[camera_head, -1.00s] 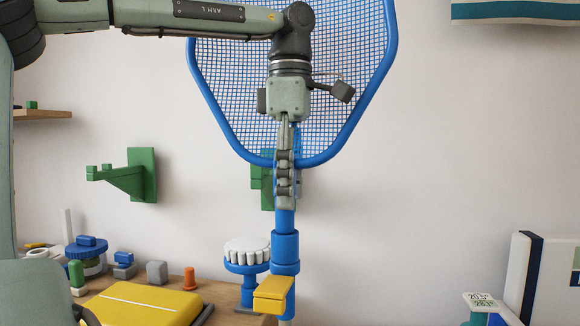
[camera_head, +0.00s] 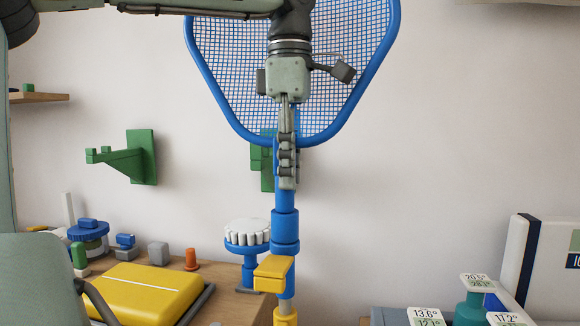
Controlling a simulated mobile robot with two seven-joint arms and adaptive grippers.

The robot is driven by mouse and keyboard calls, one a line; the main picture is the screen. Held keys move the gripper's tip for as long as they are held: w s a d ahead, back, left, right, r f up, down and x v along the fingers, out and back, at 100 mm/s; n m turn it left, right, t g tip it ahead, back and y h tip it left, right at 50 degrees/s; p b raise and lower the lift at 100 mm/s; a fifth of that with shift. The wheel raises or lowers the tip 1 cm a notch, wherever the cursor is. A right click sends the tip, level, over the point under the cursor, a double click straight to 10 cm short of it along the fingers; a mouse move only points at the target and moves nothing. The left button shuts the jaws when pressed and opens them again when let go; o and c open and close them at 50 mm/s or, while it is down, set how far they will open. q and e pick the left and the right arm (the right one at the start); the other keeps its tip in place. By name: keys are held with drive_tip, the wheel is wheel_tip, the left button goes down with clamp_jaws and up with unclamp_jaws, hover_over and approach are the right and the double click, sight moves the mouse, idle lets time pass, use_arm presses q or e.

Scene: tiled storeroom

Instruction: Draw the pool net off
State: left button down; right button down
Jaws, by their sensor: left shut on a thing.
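The pool net has a blue frame with white mesh (camera_head: 228,75) and a blue pole (camera_head: 285,228) hanging below it, upright against the wall. My left gripper (camera_head: 286,170) is shut on the top of the pole, just under the net frame, with its fingers pointing down. A yellow clip (camera_head: 274,270) sits on the lower pole. A green wall bracket (camera_head: 264,168) is partly hidden behind the gripper and pole; whether the net touches it cannot be told. My right gripper is not in view.
A second green bracket (camera_head: 130,158) is on the wall at left. A wooden counter (camera_head: 235,305) holds a yellow case (camera_head: 140,292), a blue stand with a white ribbed top (camera_head: 247,236) and small items. At right are a white case (camera_head: 560,265) and bottles with number labels.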

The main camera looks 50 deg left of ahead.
use_arm(q)
drive_tip(key=shift+r+p, duration=1.05)
drive_tip(key=shift+r, duration=2.15)
